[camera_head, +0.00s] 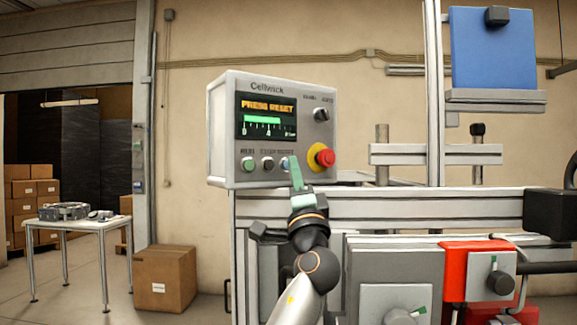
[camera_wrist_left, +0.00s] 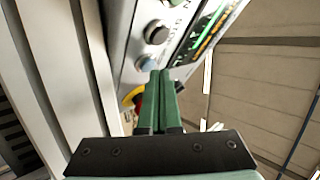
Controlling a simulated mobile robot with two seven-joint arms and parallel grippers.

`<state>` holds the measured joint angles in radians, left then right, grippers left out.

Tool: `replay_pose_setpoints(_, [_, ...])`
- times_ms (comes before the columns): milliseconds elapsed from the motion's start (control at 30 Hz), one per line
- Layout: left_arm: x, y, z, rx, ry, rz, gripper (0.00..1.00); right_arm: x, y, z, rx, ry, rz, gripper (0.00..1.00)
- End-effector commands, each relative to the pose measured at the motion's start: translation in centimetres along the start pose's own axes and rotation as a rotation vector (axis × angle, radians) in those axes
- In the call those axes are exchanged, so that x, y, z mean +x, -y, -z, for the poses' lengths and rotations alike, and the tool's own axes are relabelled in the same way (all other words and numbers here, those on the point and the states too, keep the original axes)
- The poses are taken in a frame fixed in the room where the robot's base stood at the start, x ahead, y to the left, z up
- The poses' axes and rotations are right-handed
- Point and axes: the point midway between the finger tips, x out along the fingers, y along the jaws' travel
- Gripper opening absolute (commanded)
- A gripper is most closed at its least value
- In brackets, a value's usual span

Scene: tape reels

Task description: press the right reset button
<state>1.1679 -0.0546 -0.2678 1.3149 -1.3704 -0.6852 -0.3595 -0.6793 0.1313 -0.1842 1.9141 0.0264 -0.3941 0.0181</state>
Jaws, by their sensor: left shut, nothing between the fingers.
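A grey control box (camera_head: 222,140) labelled Cellwick has a row of small buttons under its screen: green (camera_head: 249,164), dark (camera_head: 267,164) and blue (camera_head: 284,163). The small labels above them are too blurred to read surely. My left gripper (camera_head: 296,162) is shut and empty, its green fingertips at the right edge of the blue button, partly covering it. In the left wrist view the blue button (camera_wrist_left: 147,62) shows just left of the fingertips (camera_wrist_left: 160,74); I cannot tell whether they touch. My right gripper is not in view.
A red stop knob (camera_head: 325,158) on a yellow base sits right beside the fingers. The screen (camera_head: 266,117) reads PRESS RESET above a green bar. A black selector knob (camera_head: 321,115) is above the stop knob. A metal rail (camera_head: 400,208) runs below the box.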

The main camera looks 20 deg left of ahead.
Motion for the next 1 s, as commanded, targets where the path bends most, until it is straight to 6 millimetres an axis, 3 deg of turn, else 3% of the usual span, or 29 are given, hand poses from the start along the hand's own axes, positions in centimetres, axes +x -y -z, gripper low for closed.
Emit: replay_pose_setpoints(1000, [0.61, -0.48, -0.50, 0.000, 0.002, -0.001, 0.00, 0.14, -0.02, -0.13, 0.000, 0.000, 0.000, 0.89])
